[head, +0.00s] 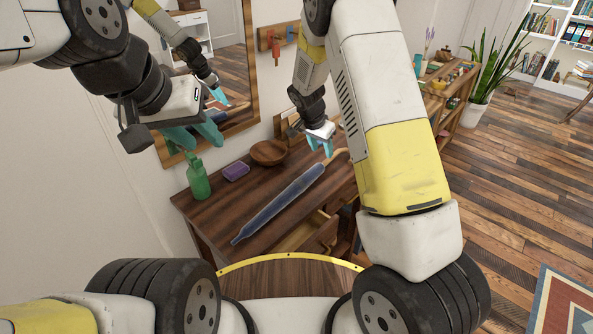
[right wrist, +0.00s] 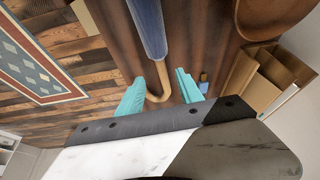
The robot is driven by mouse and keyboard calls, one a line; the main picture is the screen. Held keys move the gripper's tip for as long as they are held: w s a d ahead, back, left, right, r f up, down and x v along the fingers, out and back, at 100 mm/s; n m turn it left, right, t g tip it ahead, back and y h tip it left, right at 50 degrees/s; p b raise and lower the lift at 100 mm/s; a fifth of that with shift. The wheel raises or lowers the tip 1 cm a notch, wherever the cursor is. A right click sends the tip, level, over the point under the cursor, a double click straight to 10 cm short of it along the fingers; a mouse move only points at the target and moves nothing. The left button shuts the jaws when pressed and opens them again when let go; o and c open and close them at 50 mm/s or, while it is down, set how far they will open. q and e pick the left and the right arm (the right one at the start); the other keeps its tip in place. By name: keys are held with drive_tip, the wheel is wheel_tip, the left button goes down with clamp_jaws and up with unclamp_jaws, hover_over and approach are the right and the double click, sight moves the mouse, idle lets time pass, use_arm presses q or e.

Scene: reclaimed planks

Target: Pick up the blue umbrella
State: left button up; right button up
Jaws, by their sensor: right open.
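The blue umbrella (head: 280,205) lies closed and diagonal on the wooden table (head: 215,212), its tip toward the near left and its tan hooked handle toward the far right. My right gripper (head: 320,146) is open and empty above the handle end. In the right wrist view, the umbrella's blue body (right wrist: 149,28) runs up between and beyond the open fingers (right wrist: 159,82), and the hooked handle shows between them, apart from both. The height gap is hard to judge. My left gripper (head: 198,138) hangs at the left, above and away from the umbrella; its finger opening is unclear.
A green bottle (head: 198,181), a purple box (head: 236,171) and a wooden bowl (head: 268,152) stand on the table, left of and behind the umbrella. A wooden organizer (right wrist: 265,77) is near the right gripper. An open drawer (head: 307,231) juts from the front. A mirror hangs behind.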

sight(324, 162)
drive_tip(key=x, duration=0.7)
drive_tip(key=shift+a+f, duration=0.1)
drive_tip(key=shift+f, duration=0.25)
clamp_jaws()
idle(1.1)
